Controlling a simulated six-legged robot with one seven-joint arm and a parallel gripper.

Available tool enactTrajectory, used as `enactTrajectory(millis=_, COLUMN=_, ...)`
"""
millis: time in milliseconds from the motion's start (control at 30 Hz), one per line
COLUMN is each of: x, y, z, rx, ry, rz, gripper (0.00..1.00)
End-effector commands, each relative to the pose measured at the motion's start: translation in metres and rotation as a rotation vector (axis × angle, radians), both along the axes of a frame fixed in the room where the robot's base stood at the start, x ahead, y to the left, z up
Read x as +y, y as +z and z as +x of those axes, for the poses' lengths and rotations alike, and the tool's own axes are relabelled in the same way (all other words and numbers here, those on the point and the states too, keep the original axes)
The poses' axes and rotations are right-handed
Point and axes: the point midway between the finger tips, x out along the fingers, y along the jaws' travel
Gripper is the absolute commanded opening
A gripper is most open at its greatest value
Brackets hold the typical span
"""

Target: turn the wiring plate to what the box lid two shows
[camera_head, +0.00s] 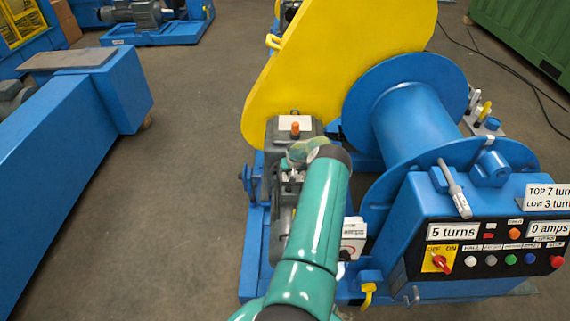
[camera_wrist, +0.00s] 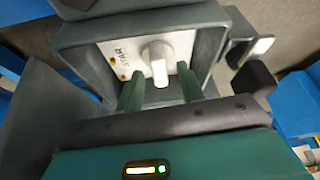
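In the wrist view the wiring plate (camera_wrist: 112,50) is a pale plate inside a grey box (camera_wrist: 83,88). It carries the word STAR, small brass-coloured dots and a raised white handle (camera_wrist: 158,64) at its middle. My gripper (camera_wrist: 160,72) is open, with one green finger on each side of the handle. Gaps show between the fingers and the handle. In the head view my arm hides most of the gripper above the grey machinery. A grey box (camera_head: 290,139) there has a pale top label and an orange knob. I cannot tell which part is box lid two.
A yellow guard (camera_head: 330,55) and a blue drum (camera_head: 410,120) stand behind and right. A blue control panel (camera_head: 480,245) reads 5 turns and 0 amps. A white box (camera_head: 353,238) sits right of my arm. Open floor (camera_head: 190,150) lies to the left.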

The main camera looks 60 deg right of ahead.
Motion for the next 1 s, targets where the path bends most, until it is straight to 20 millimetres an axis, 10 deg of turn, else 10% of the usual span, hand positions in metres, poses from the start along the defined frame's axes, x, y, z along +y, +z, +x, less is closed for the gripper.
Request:
enactTrajectory(millis=300, x=0.001, y=0.002, z=0.001, rx=0.001, ry=-0.128, rz=-0.002, gripper=0.38)
enactTrajectory(millis=1000, x=0.042, y=0.114, z=-0.02, rx=0.001, ry=-0.124, rz=-0.002, gripper=0.38)
